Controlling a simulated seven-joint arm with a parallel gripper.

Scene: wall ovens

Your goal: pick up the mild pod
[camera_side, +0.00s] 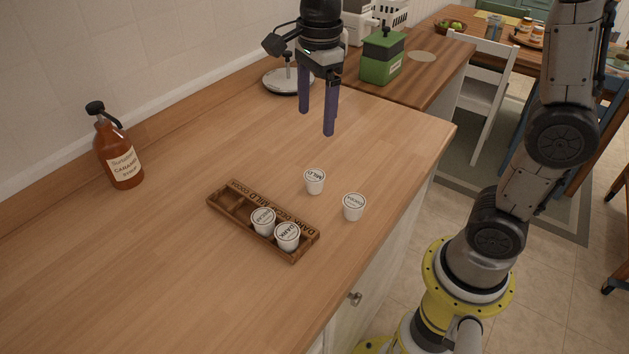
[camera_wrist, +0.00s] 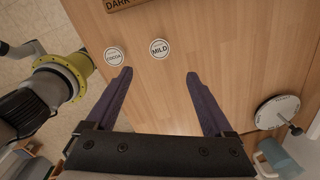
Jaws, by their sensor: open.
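The mild pod (camera_side: 315,182) is a small white cup with a round printed lid, upright on the wooden counter. In the wrist view the mild pod (camera_wrist: 159,48) reads "MILD" and lies ahead of the fingertips, between their lines. My gripper (camera_side: 316,122) is open and empty, well above the counter and behind the mild pod in the side view. Its two purple fingers are spread wide in the wrist view (camera_wrist: 160,75). A cocoa pod (camera_side: 354,207) stands beside the mild pod, apart from it, and also shows in the wrist view (camera_wrist: 113,56).
A wooden pod rack (camera_side: 225,201) with labelled slots holds two pods, one lid reading "DARK" (camera_side: 287,236). A syrup bottle (camera_side: 119,152) stands at the left. A round scale-like stand (camera_side: 283,82) and green canister (camera_side: 381,57) are at the back. Counter around the loose pods is clear.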

